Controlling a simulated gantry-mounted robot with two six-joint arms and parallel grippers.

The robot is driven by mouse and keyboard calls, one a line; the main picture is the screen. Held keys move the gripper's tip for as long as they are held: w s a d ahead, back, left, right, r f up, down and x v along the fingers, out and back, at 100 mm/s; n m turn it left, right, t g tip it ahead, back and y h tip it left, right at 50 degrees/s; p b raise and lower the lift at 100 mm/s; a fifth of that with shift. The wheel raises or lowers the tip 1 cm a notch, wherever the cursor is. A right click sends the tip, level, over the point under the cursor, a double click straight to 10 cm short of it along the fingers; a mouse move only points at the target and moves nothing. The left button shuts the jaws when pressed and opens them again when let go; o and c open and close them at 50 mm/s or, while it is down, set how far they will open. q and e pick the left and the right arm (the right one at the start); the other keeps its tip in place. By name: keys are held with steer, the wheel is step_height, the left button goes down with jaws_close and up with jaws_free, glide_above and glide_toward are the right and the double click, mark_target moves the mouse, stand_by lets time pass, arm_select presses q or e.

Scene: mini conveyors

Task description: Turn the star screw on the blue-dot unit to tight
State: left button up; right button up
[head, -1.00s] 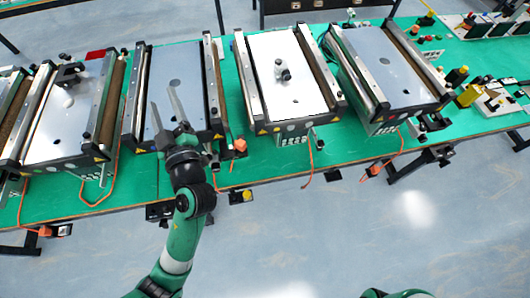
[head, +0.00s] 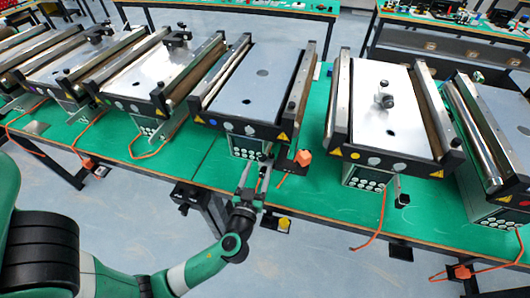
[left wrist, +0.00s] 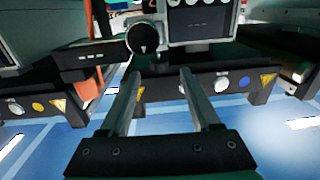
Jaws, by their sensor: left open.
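My left gripper (head: 254,178) is open and empty, low in front of the middle conveyor unit (head: 250,85), just below its control box (head: 247,146). In the left wrist view its two fingers (left wrist: 158,95) point toward a round dark knob (left wrist: 143,38) with a pale mark, apart from it; this may be a star screw. The knob sits beside the control box (left wrist: 200,22). My right gripper is out of view.
A white-topped unit (head: 385,125) with a post stands to the right, another unit (head: 155,75) to the left. Orange cables hang at the green table's front edge.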

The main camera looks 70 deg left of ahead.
arm_select(q)
steer(key=x, duration=0.8)
steer(key=shift+w+a, duration=0.25)
steer(key=shift+c, duration=0.2)
jaws_close()
